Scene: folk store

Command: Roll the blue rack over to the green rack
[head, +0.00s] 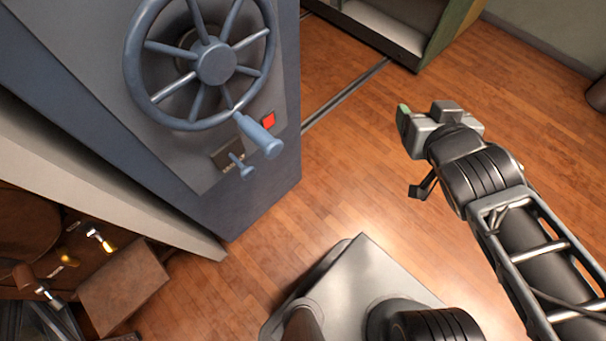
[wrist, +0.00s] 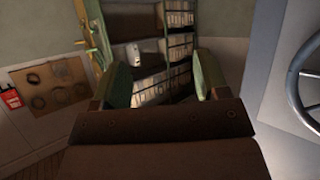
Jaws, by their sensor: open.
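The blue rack (head: 275,190) stands at the left of the head view, with a spoked handwheel (head: 216,63) on its end panel. The wheel has a blue handle (head: 259,136) sticking out at its lower right. Part of the wheel also shows at the right edge of the wrist view (wrist: 305,88). The green rack (head: 452,32) stands at the top of the head view, apart from the blue one across bare floor. Green shelving (wrist: 180,48) shows ahead in the wrist view. My gripper (head: 422,120) is open and empty, right of the wheel and clear of it.
A floor rail (head: 345,95) runs between the two racks. A red button (head: 268,120) is beside the wheel. A brown box (head: 124,287) and tools are at lower left. A board (wrist: 50,84) and red item (wrist: 11,97) are at left in the wrist view.

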